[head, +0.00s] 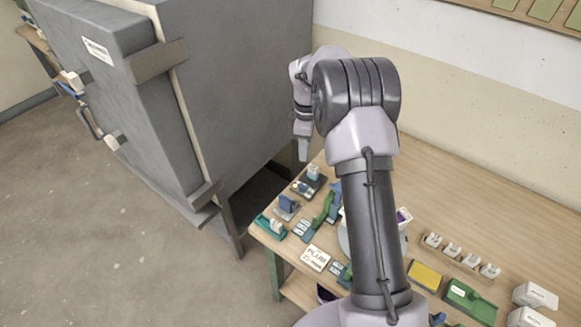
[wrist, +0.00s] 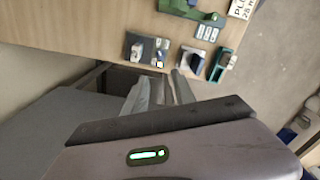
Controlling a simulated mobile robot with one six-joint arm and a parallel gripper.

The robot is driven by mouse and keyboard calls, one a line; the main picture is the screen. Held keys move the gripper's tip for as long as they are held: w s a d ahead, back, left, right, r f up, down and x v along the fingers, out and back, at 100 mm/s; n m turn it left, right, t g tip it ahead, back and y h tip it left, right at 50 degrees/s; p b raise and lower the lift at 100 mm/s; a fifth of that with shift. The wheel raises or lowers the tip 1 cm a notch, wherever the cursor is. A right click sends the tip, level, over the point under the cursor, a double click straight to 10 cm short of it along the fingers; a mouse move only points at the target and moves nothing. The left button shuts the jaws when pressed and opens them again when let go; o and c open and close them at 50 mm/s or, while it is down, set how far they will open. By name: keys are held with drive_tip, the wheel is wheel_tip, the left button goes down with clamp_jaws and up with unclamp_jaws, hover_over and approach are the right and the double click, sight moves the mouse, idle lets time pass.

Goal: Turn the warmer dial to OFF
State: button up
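I cannot tell which small control is the warmer dial; labels are too small to read. At the table's left corner stand a dark plate with a pale blue and white block (head: 313,173), a grey unit with a blue part (head: 287,206), and a teal unit with a white part (head: 270,226). The wrist view also shows the dark-plated unit (wrist: 147,50), the grey-blue unit (wrist: 191,61) and the teal unit (wrist: 222,64). My gripper (head: 303,155) points down near the corner, beside the grey cabinet. In the wrist view its fingers (wrist: 160,82) stand apart, with nothing between them.
The big grey cabinet (head: 235,80) stands close left of the table. Green levers (head: 323,212), switch blocks (head: 303,230), a white sign (head: 316,257) and a yellow pad (head: 424,275) crowd the table's front. The table's back (head: 470,200) is clear. My arm hides part of the middle.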

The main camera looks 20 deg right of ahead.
sight(303, 187)
wheel_tip(303, 187, down, 16)
drive_tip(key=b, duration=0.4)
drive_tip(key=shift+s, duration=0.1)
clamp_jaws()
